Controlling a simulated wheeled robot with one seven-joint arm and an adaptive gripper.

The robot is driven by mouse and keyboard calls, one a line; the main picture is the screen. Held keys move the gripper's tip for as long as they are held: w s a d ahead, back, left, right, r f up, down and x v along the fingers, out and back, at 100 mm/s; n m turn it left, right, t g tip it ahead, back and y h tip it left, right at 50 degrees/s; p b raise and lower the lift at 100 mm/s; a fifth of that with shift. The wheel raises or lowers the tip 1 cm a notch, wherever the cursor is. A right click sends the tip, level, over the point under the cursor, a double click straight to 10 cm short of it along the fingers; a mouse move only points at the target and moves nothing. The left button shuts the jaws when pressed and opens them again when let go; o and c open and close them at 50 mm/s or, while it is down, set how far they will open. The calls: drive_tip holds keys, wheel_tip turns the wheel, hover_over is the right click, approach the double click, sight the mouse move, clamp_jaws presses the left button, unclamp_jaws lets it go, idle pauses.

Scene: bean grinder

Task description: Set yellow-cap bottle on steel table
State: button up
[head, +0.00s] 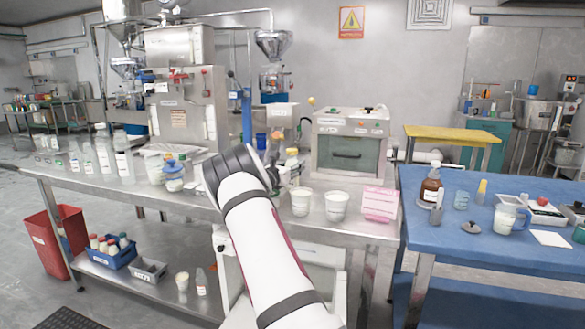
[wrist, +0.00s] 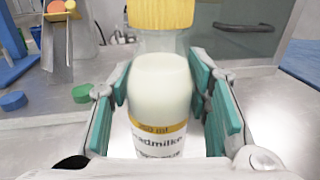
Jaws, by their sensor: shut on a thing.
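The yellow-cap bottle (wrist: 160,80) is clear, with white contents and a yellow-banded label. It stands upright between the teal pads of my gripper (wrist: 158,92), which is shut on it. In the head view the bottle (head: 292,158) shows small just past my arm, and my gripper (head: 275,163) is mostly hidden behind the arm. The steel table (head: 185,206) runs across the middle of the head view, and the bottle is over it. I cannot tell whether the bottle's base touches the top.
Two white tubs (head: 318,204) and a pink box (head: 379,203) stand right of my arm. A grey machine with a drawer (head: 349,145) is behind. Several clear bottles (head: 104,150) and a blue-lidded jar (head: 173,176) stand left. A blue table (head: 480,245) is at the right.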

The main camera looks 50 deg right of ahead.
drive_tip(key=o, duration=1.4)
drive_tip(key=shift+f, duration=0.1)
drive_tip(key=shift+a, duration=0.35)
drive_tip(key=a, duration=0.3)
drive_tip(key=s+a+p, duration=0.1)
drive_tip(key=a, duration=0.3)
drive_tip(key=s+a, duration=0.1)
drive_tip(key=a, duration=0.3)
drive_tip(key=shift+s+p, duration=0.2)
drive_tip(key=shift+p, duration=0.2)
